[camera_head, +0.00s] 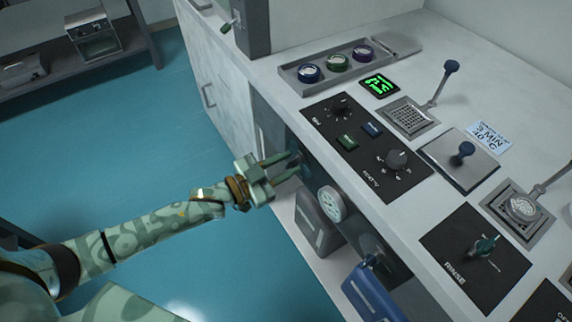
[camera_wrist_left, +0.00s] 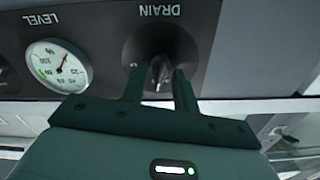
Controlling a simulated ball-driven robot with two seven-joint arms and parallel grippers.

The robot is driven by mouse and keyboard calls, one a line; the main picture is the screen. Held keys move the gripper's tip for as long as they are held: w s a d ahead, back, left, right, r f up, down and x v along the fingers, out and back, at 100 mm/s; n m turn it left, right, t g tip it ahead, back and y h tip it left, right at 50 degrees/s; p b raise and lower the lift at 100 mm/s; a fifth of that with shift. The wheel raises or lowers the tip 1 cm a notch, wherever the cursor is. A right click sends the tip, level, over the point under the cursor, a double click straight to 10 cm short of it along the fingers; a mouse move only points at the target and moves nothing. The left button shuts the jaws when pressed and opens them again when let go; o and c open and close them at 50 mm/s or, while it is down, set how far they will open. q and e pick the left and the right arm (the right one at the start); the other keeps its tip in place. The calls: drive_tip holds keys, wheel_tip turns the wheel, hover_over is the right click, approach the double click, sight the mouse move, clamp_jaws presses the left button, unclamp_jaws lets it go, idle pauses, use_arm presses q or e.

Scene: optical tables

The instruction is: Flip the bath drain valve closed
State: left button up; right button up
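The drain valve shows in the left wrist view as a dark pointed handle (camera_wrist_left: 158,72) on a round dark base, on a black panel with the word DRAIN, upside down in this view. My left gripper (camera_wrist_left: 157,84) has its two fingers on either side of the handle, with gaps visible between fingers and handle. In the head view my left gripper (camera_head: 288,165) reaches the front face of the bench, and its fingers and the dark front panel hide most of the valve. My right gripper is not in view.
A round LEVEL gauge (camera_wrist_left: 60,66) sits beside the valve; it also shows in the head view (camera_head: 332,204). A grey canister (camera_head: 318,222) and a blue canister (camera_head: 372,292) stand below. The white bench top (camera_head: 290,95) carries knobs, buttons and levers. Teal floor lies open left.

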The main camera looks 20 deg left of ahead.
use_arm(q)
drive_tip(key=shift+d, duration=0.1)
clamp_jaws()
drive_tip(key=n+p, duration=0.2)
drive_tip(key=n, duration=0.1)
unclamp_jaws()
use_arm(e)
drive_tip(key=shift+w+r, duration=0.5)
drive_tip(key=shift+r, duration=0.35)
